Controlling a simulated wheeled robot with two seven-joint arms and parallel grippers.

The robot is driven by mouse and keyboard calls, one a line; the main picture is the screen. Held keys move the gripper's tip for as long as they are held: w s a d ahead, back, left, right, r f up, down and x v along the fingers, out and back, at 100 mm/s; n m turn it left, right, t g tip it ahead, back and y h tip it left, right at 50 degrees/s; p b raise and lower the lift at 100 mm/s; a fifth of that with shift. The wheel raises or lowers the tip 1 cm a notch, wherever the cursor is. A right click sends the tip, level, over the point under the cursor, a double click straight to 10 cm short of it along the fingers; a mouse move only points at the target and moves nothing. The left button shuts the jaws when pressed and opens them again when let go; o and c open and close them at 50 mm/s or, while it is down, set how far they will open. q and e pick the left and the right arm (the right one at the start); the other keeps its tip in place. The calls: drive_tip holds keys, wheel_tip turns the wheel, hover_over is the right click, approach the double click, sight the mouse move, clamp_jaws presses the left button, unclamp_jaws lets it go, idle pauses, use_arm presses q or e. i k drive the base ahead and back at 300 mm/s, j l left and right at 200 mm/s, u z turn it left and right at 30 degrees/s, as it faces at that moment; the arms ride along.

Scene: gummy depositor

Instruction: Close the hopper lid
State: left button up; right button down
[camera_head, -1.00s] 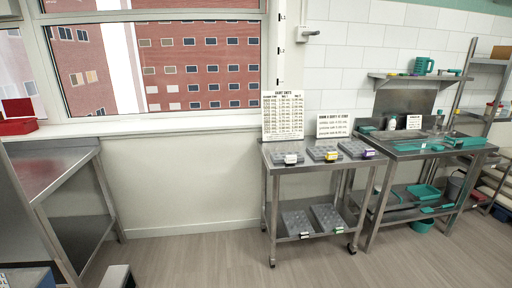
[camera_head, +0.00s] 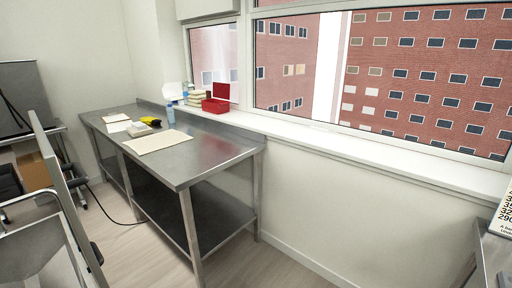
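No hopper or hopper lid can be made out with certainty in the head view. A grey metal panel with a frame (camera_head: 62,190) stands at the lower left edge, cut off by the picture; I cannot tell what it belongs to. Neither of my grippers is in view.
A steel table (camera_head: 200,160) stands under the window, with papers (camera_head: 158,141), a blue bottle (camera_head: 170,112) and a red box (camera_head: 215,105) on or behind it. A cable lies on the floor at left. Floor (camera_head: 270,270) shows clear in front. Another steel table edge (camera_head: 492,255) shows at right.

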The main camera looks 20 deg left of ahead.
sight(62, 188)
drive_tip(key=i+u, duration=0.2)
drive_tip(key=u, duration=0.3)
drive_tip(key=i+u, duration=0.2)
drive_tip(key=u, duration=0.3)
drive_tip(key=i+u, duration=0.15)
drive_tip(key=u, duration=0.35)
drive_tip(key=i+l+u, duration=0.15)
drive_tip(key=u, duration=0.35)
drive_tip(key=i+l+u, duration=0.15)
drive_tip(key=u, duration=0.35)
drive_tip(key=i+l+u, duration=0.2)
drive_tip(key=l, duration=0.15)
drive_tip(key=k+j, duration=0.05)
